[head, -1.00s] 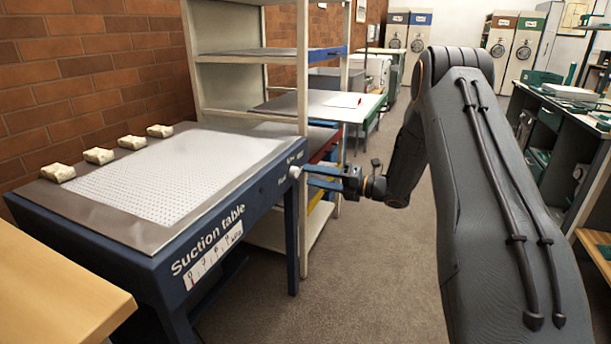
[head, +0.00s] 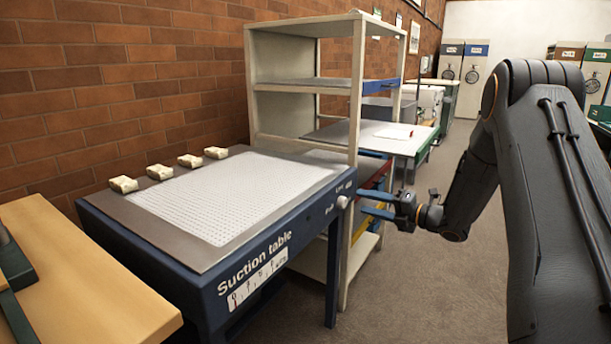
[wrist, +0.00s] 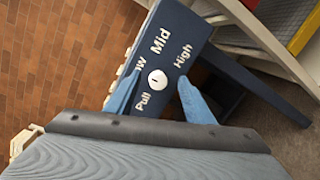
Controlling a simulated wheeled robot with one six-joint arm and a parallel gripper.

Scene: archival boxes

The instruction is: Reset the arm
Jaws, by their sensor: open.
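My gripper (head: 377,204) has blue fingers and is open in the head view, close to the right front corner of the blue suction table (head: 262,262). A round white knob (head: 342,202) sits on the table's end face, just left of the fingertips. In the wrist view, the blue fingers of my gripper (wrist: 158,100) are spread, and the knob (wrist: 157,79) appears between them. The labels Pull, Mid and High are readable around it, and another is partly covered by a finger. I cannot tell whether the fingers touch the knob.
Several small pale blocks (head: 159,172) lie along the table's back edge by the brick wall (head: 120,90). A cream shelf unit (head: 358,110) stands behind the table. A wooden worktop (head: 85,285) is at the lower left. Carpet floor (head: 440,290) is clear to the right.

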